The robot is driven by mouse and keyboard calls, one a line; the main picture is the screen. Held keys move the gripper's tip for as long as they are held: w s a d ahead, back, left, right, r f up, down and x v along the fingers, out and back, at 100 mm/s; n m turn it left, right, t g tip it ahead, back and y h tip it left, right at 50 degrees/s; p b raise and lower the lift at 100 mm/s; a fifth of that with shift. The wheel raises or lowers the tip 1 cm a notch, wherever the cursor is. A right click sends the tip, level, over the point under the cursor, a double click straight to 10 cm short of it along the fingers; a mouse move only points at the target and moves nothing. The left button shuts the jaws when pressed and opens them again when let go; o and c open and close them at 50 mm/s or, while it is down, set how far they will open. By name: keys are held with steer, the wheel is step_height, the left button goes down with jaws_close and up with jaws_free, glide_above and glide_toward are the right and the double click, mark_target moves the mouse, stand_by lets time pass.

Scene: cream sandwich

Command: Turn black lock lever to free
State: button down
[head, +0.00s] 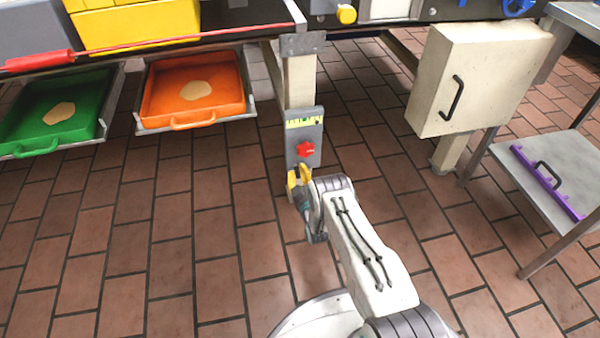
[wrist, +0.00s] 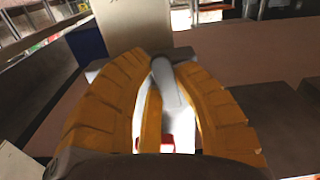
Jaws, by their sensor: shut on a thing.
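My gripper (head: 299,177) has yellow fingers and is at the lower part of a grey panel on a post in the head view. In the wrist view, my gripper (wrist: 165,75) is closed around a slim grey lever-like piece (wrist: 168,88), which shows between the fingers. It looks grey rather than black here; I cannot tell for sure that it is the lock lever. In the head view my fingers hide that spot. The grey panel (head: 291,150) carries a red star-shaped knob (head: 306,149) above my gripper and a yellow-green marked strip (head: 304,123) near its top.
An orange tray (head: 150,105) and a green tray (head: 95,125) hang under the bench at left. A cream cabinet (head: 425,90) with a black handle is at right, near a metal shelf holding a purple piece (head: 548,181). The tiled floor around is clear.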

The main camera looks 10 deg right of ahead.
steer(key=shift+f, duration=0.2)
steer(key=c, duration=0.9)
jaws_free()
steer(key=shift+r, duration=0.1)
steer(key=shift+c, duration=0.2)
steer(key=shift+s, duration=0.1)
steer(key=s, duration=1.2)
